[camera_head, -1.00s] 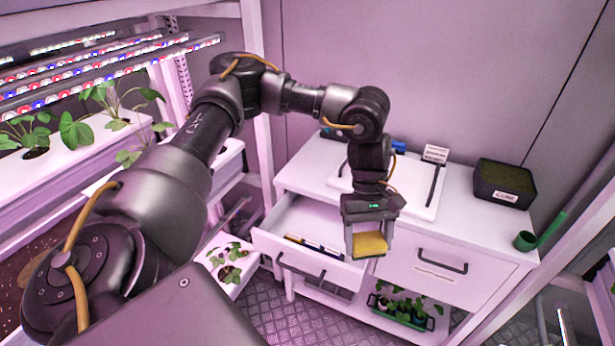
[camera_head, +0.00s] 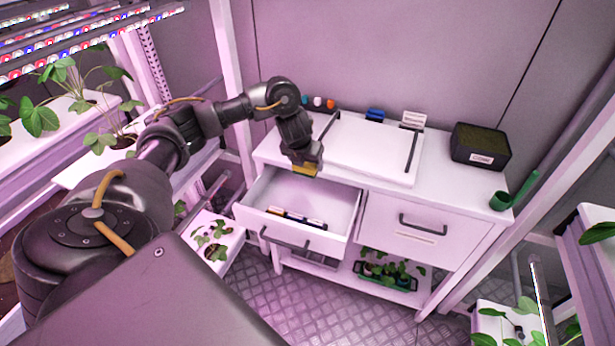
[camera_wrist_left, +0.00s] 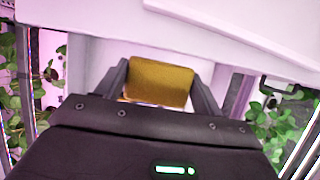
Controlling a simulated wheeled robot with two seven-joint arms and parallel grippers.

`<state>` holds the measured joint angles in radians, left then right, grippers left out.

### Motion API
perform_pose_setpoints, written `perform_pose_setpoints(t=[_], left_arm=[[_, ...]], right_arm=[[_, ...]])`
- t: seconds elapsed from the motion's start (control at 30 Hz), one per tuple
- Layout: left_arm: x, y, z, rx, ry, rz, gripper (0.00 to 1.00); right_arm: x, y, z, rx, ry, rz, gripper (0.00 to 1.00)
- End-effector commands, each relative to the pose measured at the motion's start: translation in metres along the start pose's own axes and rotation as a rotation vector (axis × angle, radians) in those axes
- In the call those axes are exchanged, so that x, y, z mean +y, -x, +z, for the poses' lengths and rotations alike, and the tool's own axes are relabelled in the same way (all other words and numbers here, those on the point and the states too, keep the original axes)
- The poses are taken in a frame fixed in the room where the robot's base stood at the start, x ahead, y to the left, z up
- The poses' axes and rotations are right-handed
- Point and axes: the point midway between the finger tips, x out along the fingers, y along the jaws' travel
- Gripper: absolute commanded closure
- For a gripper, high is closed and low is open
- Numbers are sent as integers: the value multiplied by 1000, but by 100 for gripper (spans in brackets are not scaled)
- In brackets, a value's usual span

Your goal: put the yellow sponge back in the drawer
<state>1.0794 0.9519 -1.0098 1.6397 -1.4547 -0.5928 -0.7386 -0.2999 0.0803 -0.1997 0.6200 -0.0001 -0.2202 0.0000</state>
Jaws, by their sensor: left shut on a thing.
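The yellow sponge (camera_head: 304,170) is held in my left gripper (camera_head: 304,167), at the rear of the open drawer (camera_head: 330,202), near the bench top's front edge. In the left wrist view the sponge (camera_wrist_left: 160,81) sits between both fingers of the gripper (camera_wrist_left: 162,88), which is shut on it. The drawer is the left one of the white bench and is pulled out. Several pen-like items (camera_head: 297,217) lie along its front. I cannot tell how far the sponge is above the drawer floor. My right gripper is not in view.
The right drawer (camera_head: 412,222) is closed. A tray of seedlings (camera_head: 387,275) stands on the shelf below. Plant racks stand at the left and right.

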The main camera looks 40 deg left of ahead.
Motion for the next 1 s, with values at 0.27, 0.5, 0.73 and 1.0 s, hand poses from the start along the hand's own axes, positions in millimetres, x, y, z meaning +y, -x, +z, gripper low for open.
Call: perform_pose_setpoints(t=[0.27,0.5,0.73,1.0], left_arm=[[2,-21,-10,4,20,7,54],[1,-85,-39,7,21,5,54],[1,-127,-56,3,19,4,54],[2,-130,-49,-1,17,7,54]], right_arm=[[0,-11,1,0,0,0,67],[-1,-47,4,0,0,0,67],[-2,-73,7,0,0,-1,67],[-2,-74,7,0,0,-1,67]])
